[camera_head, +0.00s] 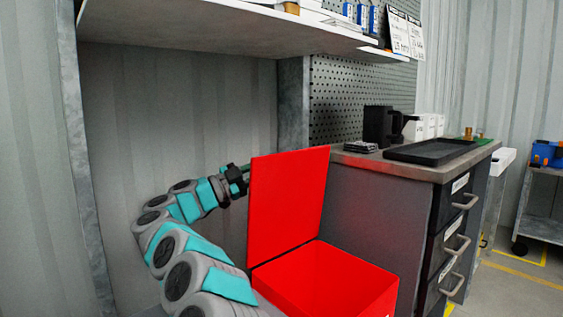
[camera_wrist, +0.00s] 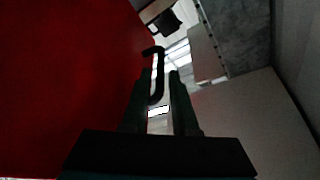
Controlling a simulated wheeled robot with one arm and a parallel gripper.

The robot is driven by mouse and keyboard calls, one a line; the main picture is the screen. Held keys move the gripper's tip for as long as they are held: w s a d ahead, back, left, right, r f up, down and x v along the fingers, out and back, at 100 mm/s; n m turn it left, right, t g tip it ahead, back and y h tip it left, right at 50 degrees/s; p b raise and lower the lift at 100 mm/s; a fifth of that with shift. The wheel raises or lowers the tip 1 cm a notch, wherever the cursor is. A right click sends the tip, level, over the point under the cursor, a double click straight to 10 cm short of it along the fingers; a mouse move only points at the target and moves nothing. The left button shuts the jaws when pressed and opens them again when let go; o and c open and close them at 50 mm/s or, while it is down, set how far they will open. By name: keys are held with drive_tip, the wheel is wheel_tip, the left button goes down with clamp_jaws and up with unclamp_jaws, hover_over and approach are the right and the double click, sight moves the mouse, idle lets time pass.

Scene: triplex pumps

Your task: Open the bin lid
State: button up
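The red bin (camera_head: 325,282) stands below the bench, with its red lid (camera_head: 288,203) raised upright at the bin's left side. The bin's inside faces up, uncovered. In the head view my gripper (camera_head: 238,178) is at the lid's left edge, partly hidden. In the wrist view the lid's dark red face (camera_wrist: 70,75) fills the left. My gripper's two fingers (camera_wrist: 160,75) stand apart there. A thin black hooked handle (camera_wrist: 158,75) lies in the gap between them, nearer the left finger. I cannot tell whether a finger touches it.
A drawer cabinet with a worktop (camera_head: 375,158) stands right of the bin, bearing a black tray (camera_head: 432,151) and a black mug-like item (camera_head: 378,126). A shelf (camera_head: 230,28) hangs above my arm. A metal post (camera_head: 293,105) stands behind the lid. Open floor lies at far right.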

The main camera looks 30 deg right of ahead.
drive_tip(key=x, duration=0.4)
drive_tip(key=shift+d, duration=0.2)
drive_tip(key=shift+c, duration=0.2)
clamp_jaws()
idle(1.0)
